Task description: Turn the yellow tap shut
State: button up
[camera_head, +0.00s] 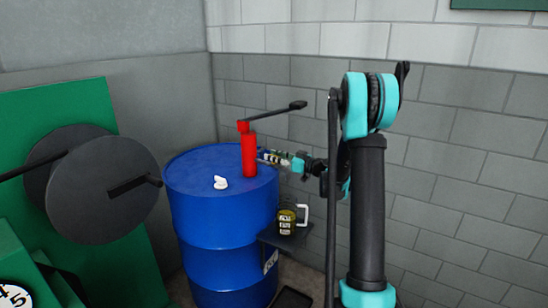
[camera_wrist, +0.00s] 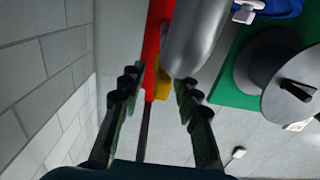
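The yellow tap (camera_wrist: 162,82) shows in the wrist view as a small yellow piece beside the red pump body (camera_wrist: 152,45), partly covered by a grey metal cylinder. My gripper (camera_wrist: 156,78) is open, with one dark finger on each side of the yellow piece and a gap to each. I cannot tell whether either finger touches it. In the head view my gripper (camera_head: 272,157) is just right of the upright red pump (camera_head: 249,155) on the blue barrel (camera_head: 222,241). The yellow tap cannot be made out there.
A black crank handle (camera_head: 279,112) sticks out from the pump top above my gripper. A white fitting (camera_head: 221,183) sits on the barrel lid. A mug (camera_head: 287,222) stands on a small dark shelf below my gripper. A block wall (camera_head: 450,150) is close behind.

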grip_shut()
jog(key=m+t+h, duration=0.2)
jog(key=t+h, duration=0.1)
jog(key=shift+s+a+m, duration=0.1)
jog(key=shift+a+m, duration=0.05)
jog(key=shift+m, duration=0.25)
jog(key=m+t+h, duration=0.3)
jog(key=h, duration=0.1)
jog(key=shift+h, duration=0.3)
jog(key=shift+m+t+h, duration=0.6)
jog(key=shift+m+h, duration=1.2)
jog(key=shift+h, duration=0.6)
jog(key=m+h, duration=0.3)
jog(key=h, duration=0.2)
jog(key=m+g+h, duration=0.1)
jog(key=m+h, duration=0.1)
jog(key=h, duration=0.2)
jog(key=m+g+h, duration=0.2)
jog(key=m+h, duration=0.1)
jog(key=shift+m+h, duration=0.3)
jog(key=shift+h, duration=0.1)
